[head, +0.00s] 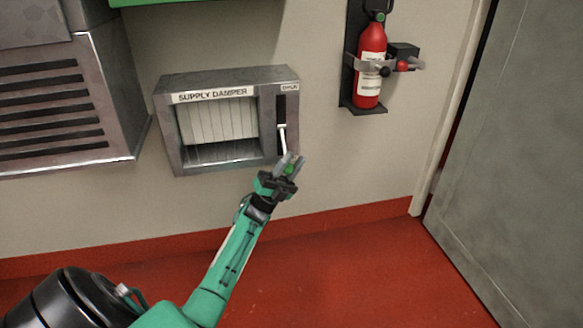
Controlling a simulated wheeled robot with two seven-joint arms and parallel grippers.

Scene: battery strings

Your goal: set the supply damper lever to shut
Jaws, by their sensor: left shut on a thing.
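The supply damper (168,122) is a grey metal box on the wall, labelled "SUPPLY DAMPER", with pale slats (218,122) in its opening. Its lever (282,138) is a light handle in a dark vertical slot (281,105) on the right side of the box. The lever points down, toward the lower part of the slot. My left gripper (289,163) is at the lever's lower end and is shut on it; the fingers hide that end. The small label above the slot is too small to read surely. My right gripper is not in view.
A red fire extinguisher (369,62) hangs on a wall bracket to the right. A grey louvred cabinet (60,110) stands at the left. A grey door (515,140) is at the far right. The red floor (370,270) in front is clear.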

